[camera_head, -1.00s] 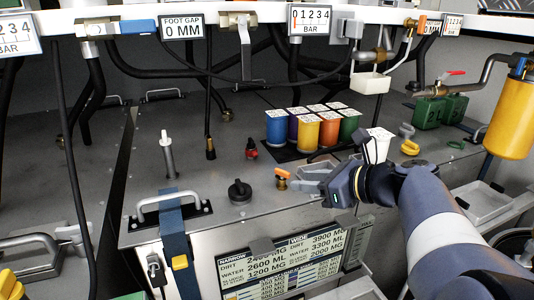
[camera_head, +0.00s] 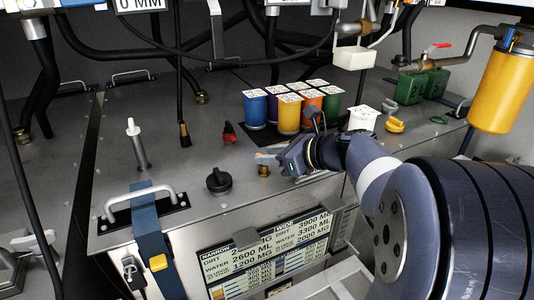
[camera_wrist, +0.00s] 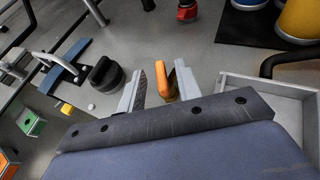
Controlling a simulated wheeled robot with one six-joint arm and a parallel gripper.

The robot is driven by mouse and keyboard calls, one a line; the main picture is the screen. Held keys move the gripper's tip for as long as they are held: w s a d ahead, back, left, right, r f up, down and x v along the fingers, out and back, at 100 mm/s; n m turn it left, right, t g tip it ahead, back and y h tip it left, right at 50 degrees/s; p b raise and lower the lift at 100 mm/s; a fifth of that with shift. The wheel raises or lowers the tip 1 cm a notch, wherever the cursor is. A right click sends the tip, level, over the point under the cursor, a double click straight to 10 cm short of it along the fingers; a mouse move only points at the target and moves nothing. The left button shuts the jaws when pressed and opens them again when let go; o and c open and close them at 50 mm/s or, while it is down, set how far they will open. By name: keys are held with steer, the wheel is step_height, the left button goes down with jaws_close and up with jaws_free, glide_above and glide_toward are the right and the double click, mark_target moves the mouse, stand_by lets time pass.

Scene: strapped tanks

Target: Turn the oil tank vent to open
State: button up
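A small brass fitting (camera_head: 264,171) with an orange lever stands on the grey metal tank top, near its front edge. I cannot read a label marking it as the oil tank vent. My gripper (camera_head: 268,158) is right at this fitting, and its fingers partly hide the lever in the head view. In the wrist view the orange lever (camera_wrist: 164,84) stands between the two fingers of my gripper (camera_wrist: 160,90). It is close to the right finger, with a gap to the left finger's dark ridged pad. The fingers are apart.
A black knob (camera_head: 218,181) stands left of the fitting, and a red fitting (camera_head: 229,132) behind it. Several coloured cups (camera_head: 289,113) stand behind on a dark mat. A grey tray (camera_wrist: 268,105) lies to the right in the wrist view. A hose hangs over the tank top.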

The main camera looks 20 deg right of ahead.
steer(key=shift+w+a+f, duration=0.25)
steer(key=shift+w+a, duration=0.2)
steer(key=shift+c, duration=0.4)
jaws_close()
